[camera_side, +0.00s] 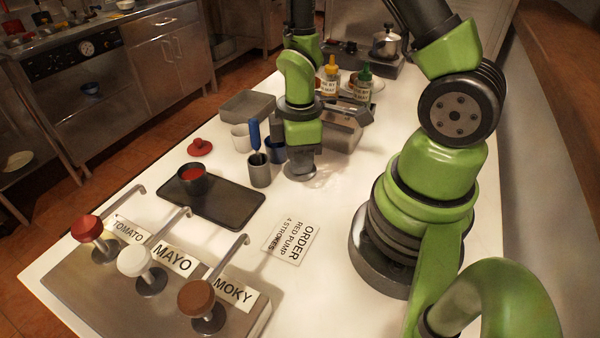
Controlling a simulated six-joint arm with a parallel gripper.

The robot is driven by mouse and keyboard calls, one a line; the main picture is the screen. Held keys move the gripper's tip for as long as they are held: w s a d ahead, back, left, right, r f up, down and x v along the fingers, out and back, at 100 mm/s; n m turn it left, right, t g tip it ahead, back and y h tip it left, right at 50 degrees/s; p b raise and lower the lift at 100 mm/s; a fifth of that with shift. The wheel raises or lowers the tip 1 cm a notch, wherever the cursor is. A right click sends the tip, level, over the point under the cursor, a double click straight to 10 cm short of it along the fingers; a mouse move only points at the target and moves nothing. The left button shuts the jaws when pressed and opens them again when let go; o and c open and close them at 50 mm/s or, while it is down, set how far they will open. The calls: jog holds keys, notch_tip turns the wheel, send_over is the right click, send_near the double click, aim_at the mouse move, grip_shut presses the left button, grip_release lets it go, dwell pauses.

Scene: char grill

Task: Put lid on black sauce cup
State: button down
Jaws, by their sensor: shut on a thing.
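The black sauce cup (193,180) stands upright and uncovered on a black tray (230,212), with red sauce showing inside. A red lid with a small knob (201,147) lies on the white table behind the cup, apart from it.
A blue-handled tool (254,134) stands in a grey metal cup (260,171), left of my gripper. A white cup (240,138) and a dark blue cup (275,150) are close by. Red, white and brown pumps (136,260) line the front. An order card (291,242) lies right of the tray.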

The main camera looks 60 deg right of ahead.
notch_tip(320, 180, up, 16)
jog(key=w+a, duration=0.2)
jog(key=w, duration=0.8)
jog(key=w+a, duration=0.6)
jog(key=w, duration=0.3)
jog(key=shift+f, duration=8.45)
jog(key=c, duration=0.9)
grip_release()
jog(key=shift+c, duration=0.2)
